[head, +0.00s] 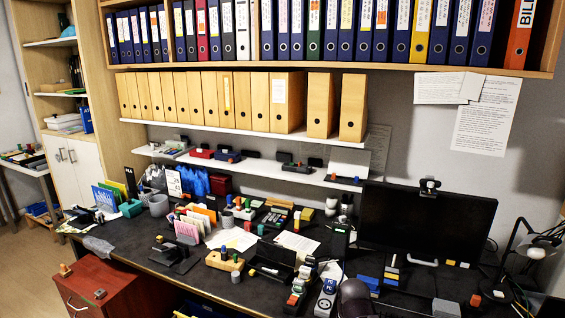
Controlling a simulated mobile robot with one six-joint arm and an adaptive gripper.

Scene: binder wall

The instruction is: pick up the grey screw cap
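I cannot make out the grey screw cap for certain. A small grey cylindrical piece (236,277) stands near the front edge of the dark desk (205,290), beside a tan block with pegs (225,261). Another small grey piece (100,293) sits on top of the red cabinet (115,275) at the lower left. A larger grey cup-like cylinder (227,219) stands further back on the desk. All are too small to identify surely. My gripper does not show in the head view.
The desk is crowded with papers, coloured blocks, card holders and a black monitor (425,225). A desk lamp (540,243) stands at the right. Shelves of binders (340,30) and tan file boxes (215,100) overhang the back. Bare floor (30,270) shows at the left.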

